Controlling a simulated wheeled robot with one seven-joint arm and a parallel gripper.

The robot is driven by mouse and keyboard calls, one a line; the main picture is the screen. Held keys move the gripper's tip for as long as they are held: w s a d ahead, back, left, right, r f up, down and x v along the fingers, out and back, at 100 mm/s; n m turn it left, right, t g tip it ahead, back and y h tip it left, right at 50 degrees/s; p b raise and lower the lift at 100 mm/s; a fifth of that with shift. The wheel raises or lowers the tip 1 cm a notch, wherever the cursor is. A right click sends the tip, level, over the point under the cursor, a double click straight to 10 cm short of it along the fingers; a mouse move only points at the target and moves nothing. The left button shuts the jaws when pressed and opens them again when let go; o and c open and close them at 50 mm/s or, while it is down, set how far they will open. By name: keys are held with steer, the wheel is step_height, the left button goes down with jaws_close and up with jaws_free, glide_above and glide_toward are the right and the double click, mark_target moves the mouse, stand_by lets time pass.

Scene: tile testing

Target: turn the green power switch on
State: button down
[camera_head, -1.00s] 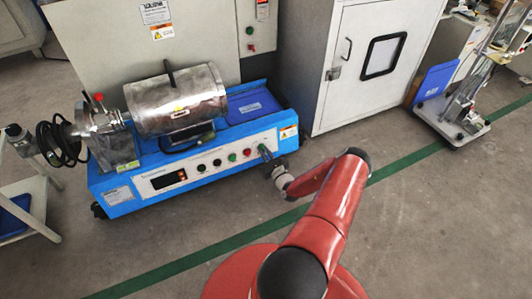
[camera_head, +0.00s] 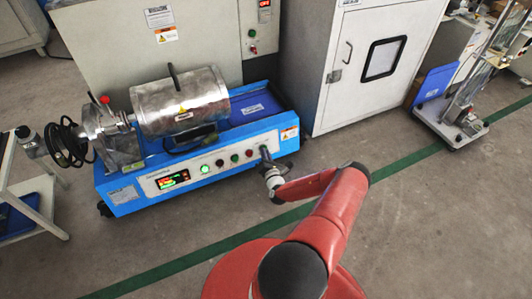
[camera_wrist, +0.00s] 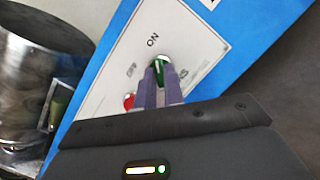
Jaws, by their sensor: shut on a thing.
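The green power switch (camera_wrist: 162,63) sits on the white control panel (camera_wrist: 115,88), beside the printed words ON and OFF. My gripper (camera_wrist: 161,82) has its two fingers closed around the switch. In the head view my gripper (camera_head: 265,154) is at the right end of the blue machine's panel (camera_head: 222,157) and hides the switch. The panel's display (camera_head: 173,181) is lit in colours, and a button (camera_head: 205,169) beside it glows green. The switch's exact angle is hard to tell behind the fingers.
A red button (camera_wrist: 129,101) is close to the fingers' left. A white cabinet (camera_head: 345,100) stands to the right. Floor with a green line (camera_head: 225,245) is open in front.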

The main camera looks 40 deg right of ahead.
steer(key=shift+w+d+r+m, duration=0.15)
steer(key=shift+w+m, duration=0.05)
steer(key=shift+m, duration=0.5)
steer(key=c, duration=1.5)
jaws_free()
steer(key=p+v, duration=0.1)
steer(key=v, duration=0.7)
steer(key=shift+f, duration=0.25)
steer(key=shift+s, duration=0.15)
